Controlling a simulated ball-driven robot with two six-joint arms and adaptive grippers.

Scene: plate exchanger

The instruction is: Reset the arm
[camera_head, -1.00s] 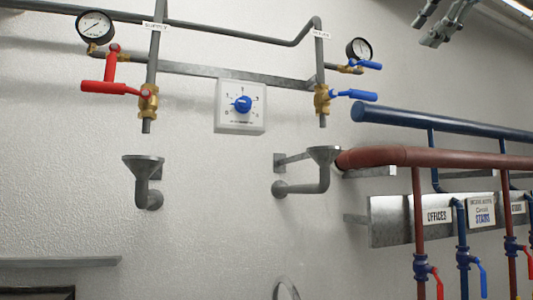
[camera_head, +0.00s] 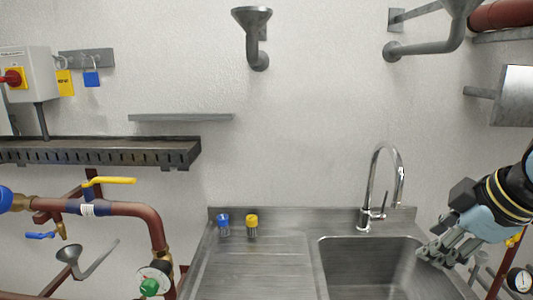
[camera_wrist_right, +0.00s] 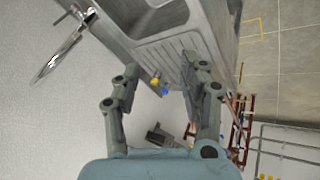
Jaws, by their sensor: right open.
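My right gripper (camera_head: 436,252) is at the right in the head view, beside the right edge of the sink basin (camera_head: 372,275). In the right wrist view its two fingers (camera_wrist_right: 160,92) stand wide apart with nothing between them that they hold. The sink and its ribbed drainboard (camera_wrist_right: 165,60) lie beyond the fingertips there. My left gripper is not in the head view.
A chrome tap (camera_head: 372,205) rises behind the basin. A blue-capped item (camera_head: 223,222) and a yellow-capped item (camera_head: 252,222) stand on the drainboard's back. Red pipework with a yellow-handled valve (camera_head: 108,181) is at left. A funnel drain (camera_head: 252,35) is on the wall above.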

